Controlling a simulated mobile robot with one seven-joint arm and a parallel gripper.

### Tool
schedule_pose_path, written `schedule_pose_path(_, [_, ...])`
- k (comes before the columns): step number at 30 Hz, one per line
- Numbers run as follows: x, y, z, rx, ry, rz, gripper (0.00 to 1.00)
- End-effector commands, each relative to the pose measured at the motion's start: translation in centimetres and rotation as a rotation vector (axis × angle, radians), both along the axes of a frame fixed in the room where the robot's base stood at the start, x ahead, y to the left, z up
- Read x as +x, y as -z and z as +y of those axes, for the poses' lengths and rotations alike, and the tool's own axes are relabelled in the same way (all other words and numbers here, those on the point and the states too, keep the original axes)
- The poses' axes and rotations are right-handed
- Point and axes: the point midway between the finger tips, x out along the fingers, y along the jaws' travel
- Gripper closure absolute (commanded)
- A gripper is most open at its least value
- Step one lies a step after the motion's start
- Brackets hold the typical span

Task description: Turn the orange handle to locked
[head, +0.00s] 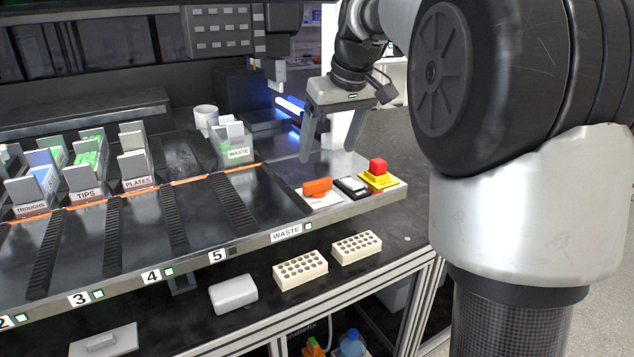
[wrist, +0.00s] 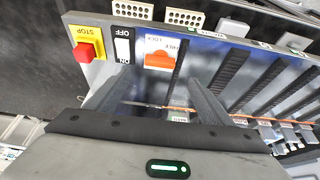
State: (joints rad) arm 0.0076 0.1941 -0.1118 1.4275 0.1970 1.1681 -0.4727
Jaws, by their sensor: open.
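The orange handle (head: 317,187) sits on a white plate at the right end of the grey deck, near its front edge. It also shows in the wrist view (wrist: 158,57), on a plate with small lettering that is hard to read. My gripper (head: 329,153) hangs above and behind the handle in the head view, fingers pointing down, spread and empty. In the wrist view the fingers (wrist: 152,82) stand apart, with the handle beyond their tips. The gripper does not touch the handle.
Right of the handle are a black ON/OFF switch (head: 351,186) and a red stop button (head: 378,166) on a yellow base. A WASTE bin (head: 233,143) stands behind left. Two cream tube racks (head: 300,270) (head: 356,248) lie on the lower bench in front.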

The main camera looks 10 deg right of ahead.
Motion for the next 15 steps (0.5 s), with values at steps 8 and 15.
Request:
schedule_pose_path(8, [2.2,6.0,0.8,0.000,-0.001,0.003,0.25])
schedule_pose_path(15, [3.5,9.0,1.1,-0.001,-0.001,0.001,0.25])
